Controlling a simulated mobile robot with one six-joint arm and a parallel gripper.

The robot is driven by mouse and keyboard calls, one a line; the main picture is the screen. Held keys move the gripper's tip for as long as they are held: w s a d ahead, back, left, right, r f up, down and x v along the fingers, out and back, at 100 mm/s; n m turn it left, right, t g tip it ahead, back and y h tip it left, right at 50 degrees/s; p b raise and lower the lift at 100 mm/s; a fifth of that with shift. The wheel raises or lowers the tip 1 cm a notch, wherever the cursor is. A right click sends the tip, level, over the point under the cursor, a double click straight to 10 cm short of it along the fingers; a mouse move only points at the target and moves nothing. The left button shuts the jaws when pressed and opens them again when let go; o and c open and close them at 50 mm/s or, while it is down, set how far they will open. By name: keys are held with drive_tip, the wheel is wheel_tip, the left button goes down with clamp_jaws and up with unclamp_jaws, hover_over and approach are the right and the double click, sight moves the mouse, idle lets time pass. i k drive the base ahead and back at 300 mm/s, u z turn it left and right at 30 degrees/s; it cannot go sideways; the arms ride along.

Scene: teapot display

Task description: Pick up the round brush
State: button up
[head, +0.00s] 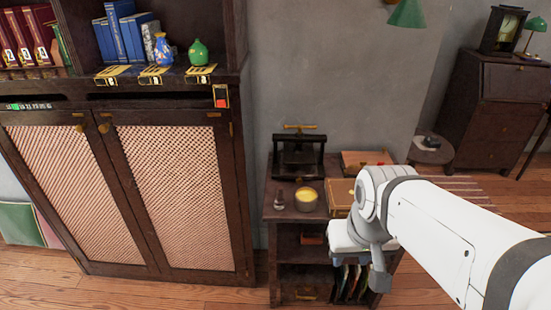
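A small dark upright item with a pale upper part (279,200) stands on top of the low dark wooden stand (268,218); it may be the round brush, but it is too small to be sure. A pot with yellow contents (306,199) is just to its right. My white arm comes in from the right, and its wrist is in front of the stand's right side. The grey end of my arm, with my gripper (379,279), points down by the stand's lower right, to the right of and below the small item. I cannot make out its fingers.
A dark press (298,158) stands behind the pot. A wooden box (340,196) lies right of the pot, partly behind my arm. A tall cabinet (175,200) is left of the stand. A round side table (431,151) is behind my arm.

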sight(280, 201)
drive_tip(key=i, duration=0.95)
drive_tip(key=z, duration=0.05)
